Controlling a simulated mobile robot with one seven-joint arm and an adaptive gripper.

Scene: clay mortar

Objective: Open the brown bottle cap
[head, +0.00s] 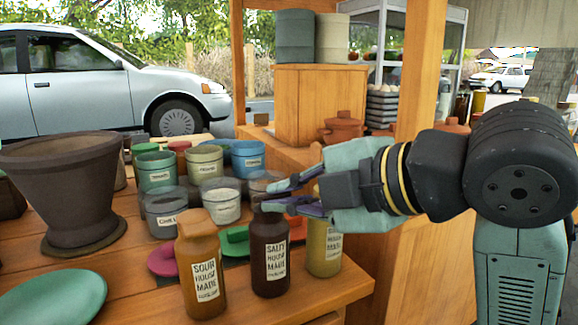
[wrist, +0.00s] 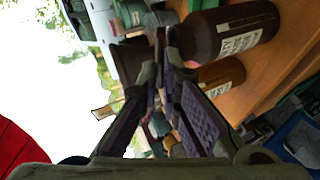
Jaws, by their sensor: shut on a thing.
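The dark brown bottle (head: 270,262), labelled "Salty house made", stands upright at the front edge of the wooden table. My gripper (head: 284,197) comes in from the right, its purple-lined fingers around the bottle's top. In the wrist view my gripper (wrist: 167,62) has its fingertips drawn together beside the neck end of the dark bottle (wrist: 215,32). It is shut on the brown bottle cap, which the fingers largely hide. Whether the cap is still seated on the neck cannot be told.
An amber bottle (head: 202,275) stands left of the dark one, and a yellow bottle (head: 325,247) stands close on the right, under my gripper. A green plate (head: 55,299) lies front left.

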